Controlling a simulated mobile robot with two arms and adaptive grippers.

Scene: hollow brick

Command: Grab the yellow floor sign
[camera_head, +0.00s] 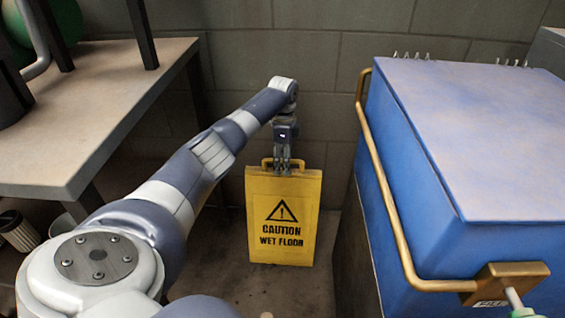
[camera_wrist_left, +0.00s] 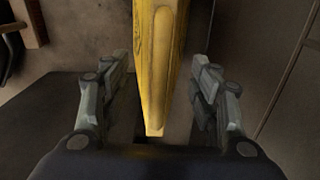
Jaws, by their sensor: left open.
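The yellow floor sign (camera_head: 284,215) stands upright on the floor in the head view, between the table and the blue cabinet. It bears a black warning triangle and the words "CAUTION WET FLOOR". A handle is at its top. My left gripper (camera_head: 284,168) points down at the handle from above. In the left wrist view the sign's top edge (camera_wrist_left: 158,75) lies between the two open fingers of the left gripper (camera_wrist_left: 160,105), with a gap on each side. My right gripper is not in view.
A table (camera_head: 110,110) with a pale brown top is at the left. A large blue cabinet (camera_head: 400,160) with a brass rail (camera_head: 386,200) closes the right side. A grey block wall (camera_head: 330,60) stands behind the sign.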

